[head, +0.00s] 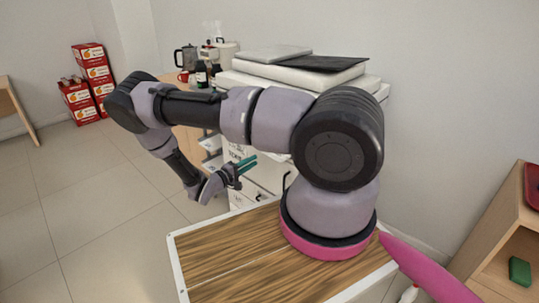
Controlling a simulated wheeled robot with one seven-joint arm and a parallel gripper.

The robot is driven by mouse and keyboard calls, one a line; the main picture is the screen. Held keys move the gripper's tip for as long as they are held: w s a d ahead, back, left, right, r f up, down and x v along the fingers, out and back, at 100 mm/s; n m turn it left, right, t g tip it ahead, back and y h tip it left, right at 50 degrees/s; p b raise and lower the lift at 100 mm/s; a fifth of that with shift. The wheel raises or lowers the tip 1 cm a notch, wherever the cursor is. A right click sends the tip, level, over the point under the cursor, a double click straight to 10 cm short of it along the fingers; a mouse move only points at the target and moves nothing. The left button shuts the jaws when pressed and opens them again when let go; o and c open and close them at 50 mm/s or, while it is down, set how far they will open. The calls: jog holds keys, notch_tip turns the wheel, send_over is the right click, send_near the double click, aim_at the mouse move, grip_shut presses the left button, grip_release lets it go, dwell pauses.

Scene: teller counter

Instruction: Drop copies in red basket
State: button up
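My gripper (247,163) hangs at the end of my bent arm, left of the middle of the head view. Its two teal fingers point right, with a small gap between them and nothing visible in it. It is in front of a white cabinet-like unit. A red object (532,186), partly cut off by the right edge, lies on top of a wooden shelf unit; I cannot tell whether it is the red basket. I cannot make out any copies; my arm hides part of the scene.
A white machine (290,78) with a dark flat item (325,63) on top stands behind my arm. A kettle (186,58) and a red mug (183,76) are at the back. Red boxes (92,70) are stacked far left. A green item (519,271) sits in the wooden shelf (505,225). The left floor is clear.

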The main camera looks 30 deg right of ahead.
jog(key=x, duration=1)
jog(key=shift+w+f, duration=0.1)
jog(key=shift+f, duration=0.05)
grip_shut()
dwell(1.2)
jog(key=shift+r, duration=1.25)
jog(key=s+a+r, duration=0.2)
jog(key=a, duration=0.4)
jog(key=s+a+r, duration=0.2)
jog(key=a+r, duration=0.1)
jog(key=a, duration=0.4)
jog(key=shift+s, duration=0.4)
jog(key=shift+s+a, duration=0.1)
jog(key=shift+a, duration=0.1)
